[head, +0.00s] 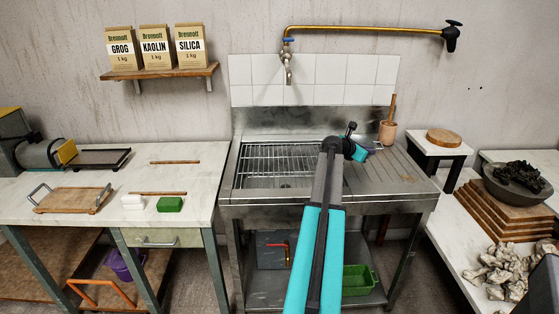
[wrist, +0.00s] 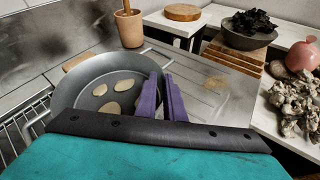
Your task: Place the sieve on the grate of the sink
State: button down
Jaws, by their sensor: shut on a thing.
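The sieve (wrist: 62,90) is a round grey pan with a raised rim; several pale oval patches show on its floor in the wrist view. My gripper's purple fingers (wrist: 165,98) are shut on its right rim. In the head view my gripper (head: 362,151) is over the sink unit, near the boundary of the grate and the drainboard, and my arm hides most of the sieve. The wire grate (head: 270,158) covers the sink basin, left of my gripper; its wires also show at the lower left of the wrist view (wrist: 28,122). I cannot tell whether the sieve touches the surface below.
The ribbed drainboard (head: 398,172) lies right of the grate. A wooden mortar with pestle (head: 387,133) stands at its back edge. A tap (head: 288,65) hangs above the grate. The visible grate is bare. A white stand with a wooden disc (head: 444,138) is at the right.

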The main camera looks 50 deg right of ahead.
aim_at(288, 163)
jog(key=i, duration=0.9)
jog(key=z, duration=0.05)
